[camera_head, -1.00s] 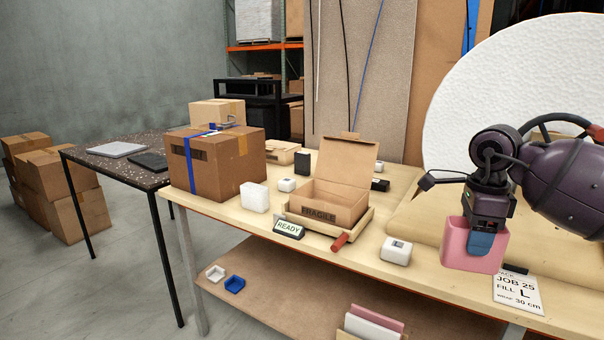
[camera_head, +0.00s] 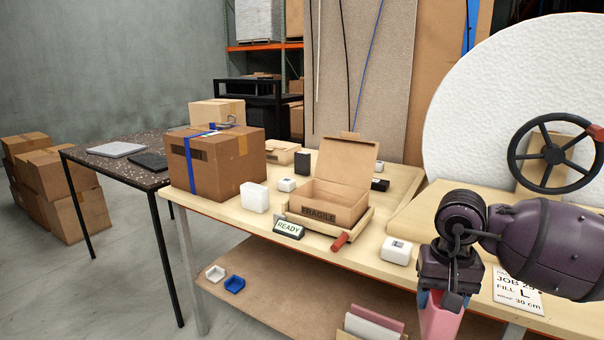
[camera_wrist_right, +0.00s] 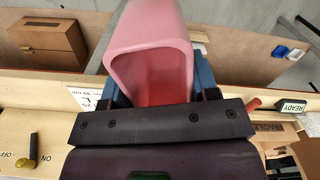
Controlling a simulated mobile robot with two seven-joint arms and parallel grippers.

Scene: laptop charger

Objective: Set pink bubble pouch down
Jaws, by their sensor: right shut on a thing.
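The pink bubble pouch (camera_head: 438,322) is at the bottom right of the head view, mostly hidden by my right gripper (camera_head: 438,302) and cut off by the lower edge. It fills the top middle of the wrist view (camera_wrist_right: 150,35), its open mouth facing the gripper. My right gripper's blue fingers (camera_wrist_right: 160,88) are shut on the pouch, one on each side. The pouch is in front of the table's front edge, held in the air as far as I can see. My left gripper is not in view.
The packing table (camera_head: 360,258) carries an open FRAGILE box (camera_head: 330,205), a READY sign (camera_head: 289,229), a white block (camera_head: 396,250) and a job card (camera_head: 517,290).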

